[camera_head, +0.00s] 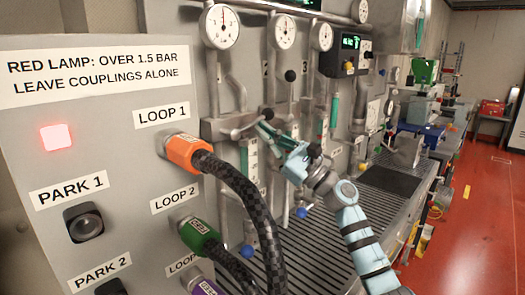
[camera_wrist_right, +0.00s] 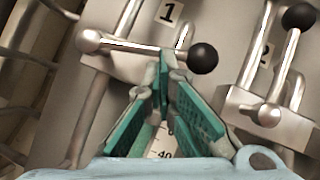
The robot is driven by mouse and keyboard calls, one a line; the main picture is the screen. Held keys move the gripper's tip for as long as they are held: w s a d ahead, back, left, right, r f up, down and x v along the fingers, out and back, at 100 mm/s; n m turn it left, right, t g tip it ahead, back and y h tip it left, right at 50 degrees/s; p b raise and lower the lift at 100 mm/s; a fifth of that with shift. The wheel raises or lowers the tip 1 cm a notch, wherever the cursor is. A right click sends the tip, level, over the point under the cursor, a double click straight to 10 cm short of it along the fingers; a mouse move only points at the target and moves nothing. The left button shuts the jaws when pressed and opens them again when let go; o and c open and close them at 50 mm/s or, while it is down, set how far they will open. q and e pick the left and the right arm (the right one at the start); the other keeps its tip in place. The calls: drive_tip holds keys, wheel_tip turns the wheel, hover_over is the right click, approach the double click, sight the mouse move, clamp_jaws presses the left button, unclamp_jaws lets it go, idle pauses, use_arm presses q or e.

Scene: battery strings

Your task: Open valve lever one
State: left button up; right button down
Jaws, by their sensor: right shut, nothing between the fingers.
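Valve lever one (camera_wrist_right: 140,47) lies crosswise to its pipe below the label 1 in the right wrist view, pivot at left and black knob (camera_wrist_right: 203,58) at right. In the head view the lever (camera_head: 247,125) also lies nearly level, its knob at its right end. My right gripper (camera_head: 264,127) has green finger pads, shut and empty. In the right wrist view its fingertips (camera_wrist_right: 166,62) are at the lever's bar, just left of the knob. I cannot tell whether they touch it. My left gripper is not in view.
Valve lever two (camera_wrist_right: 291,60) stands along its pipe to the right, knob up. A lit red lamp (camera_head: 57,137) is on the left panel. Black hoses with orange (camera_head: 186,152) and green (camera_head: 199,235) couplings arch in front. Gauges (camera_head: 221,26) line the top.

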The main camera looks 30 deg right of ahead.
sight(264, 117)
wheel_tip(264, 117, up, 4)
drive_tip(key=n+g+y, duration=0.1)
drive_tip(key=n, duration=0.1)
drive_tip(key=n+g+y, duration=0.1)
drive_tip(key=n+g, duration=0.1)
drive_tip(key=n, duration=0.1)
drive_tip(key=n+g+y, duration=0.1)
drive_tip(key=n+g, duration=0.1)
drive_tip(key=n, duration=0.1)
drive_tip(key=shift+s+a+b, duration=0.1)
drive_tip(key=shift+a+b, duration=0.05)
drive_tip(key=shift+b, duration=0.15)
drive_tip(key=shift+a+r+n+g+p, duration=0.2)
drive_tip(key=shift+r+n+g+p, duration=0.4)
drive_tip(key=shift+n, duration=0.6)
drive_tip(key=shift+s+a+r+n+g+h+p, duration=0.2)
drive_tip(key=shift+a+r+n+g+p, duration=0.3)
drive_tip(key=shift+n+p, duration=0.55)
drive_tip(key=shift+s+a+r+n+g+h+p, duration=0.15)
drive_tip(key=shift+a+r+n+g+h+p, duration=0.3)
drive_tip(key=shift+n+p, duration=0.6)
drive_tip(key=shift+s+a+r+n+g+h+p, duration=0.15)
drive_tip(key=shift+a+r+n+g+p, duration=0.35)
drive_tip(key=shift+n+p, duration=0.5)
drive_tip(key=shift+p, duration=0.35)
